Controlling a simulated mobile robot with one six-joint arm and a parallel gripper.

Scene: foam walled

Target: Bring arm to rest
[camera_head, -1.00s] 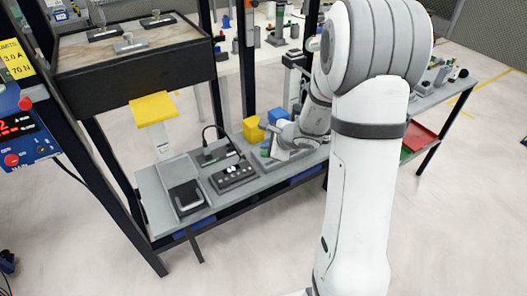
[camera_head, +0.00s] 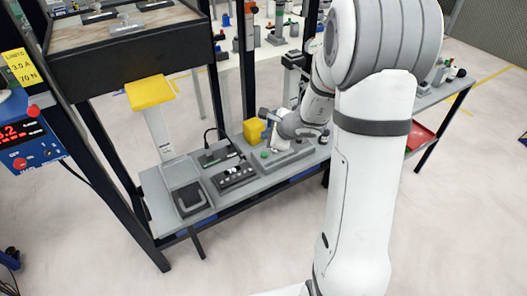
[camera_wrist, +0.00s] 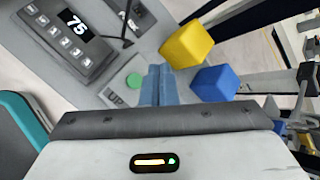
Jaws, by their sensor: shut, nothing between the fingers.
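My gripper (camera_head: 275,138) is over the grey workbench (camera_head: 160,205), partly behind my own arm in the head view. In the wrist view my gripper (camera_wrist: 159,72) has its two bluish fingers together, with nothing between them. The fingertips appear close to a green round button (camera_wrist: 134,81) on a grey panel marked "UP". The yellow block (camera_wrist: 187,44) and the blue block (camera_wrist: 214,84) are to the right of the fingers. The yellow block (camera_head: 253,130) also shows in the head view, just left of my gripper; the blue one is hidden there.
A keypad device reading 75 (camera_wrist: 75,38) is left of the fingers. A black control box (camera_head: 234,176) and a dark scale-like device (camera_head: 190,198) stand on the bench's left part. Dark frame posts (camera_head: 249,70) rise behind. The floor in front is clear.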

